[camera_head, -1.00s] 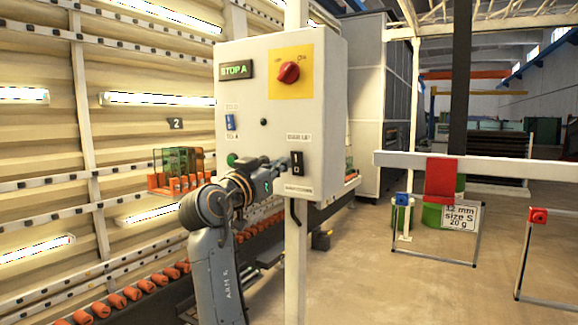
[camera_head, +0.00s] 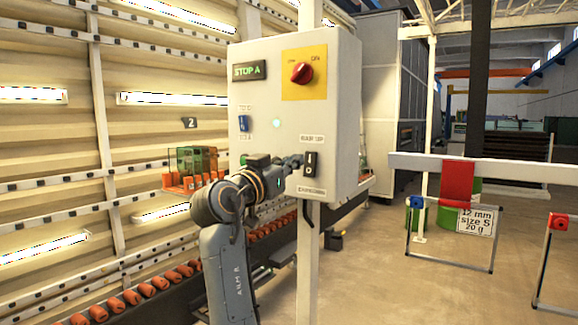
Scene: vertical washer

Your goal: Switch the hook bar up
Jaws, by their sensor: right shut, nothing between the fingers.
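The control box (camera_head: 345,100) stands on a white post in the middle. A small round lamp (camera_head: 277,123) above the gripper glows pale. A white horizontal bar (camera_head: 520,168) is at the right, with wire frames below it; I cannot tell whether it is the hook bar. My left gripper is not in view.
The box also has a red rotary knob (camera_head: 302,73) on a yellow plate, a green "STOP A" display (camera_head: 249,70) and a blue switch (camera_head: 243,123). A ribbed panel wall (camera_head: 50,150) stands at the left. Open floor (camera_head: 400,290) lies at the right.

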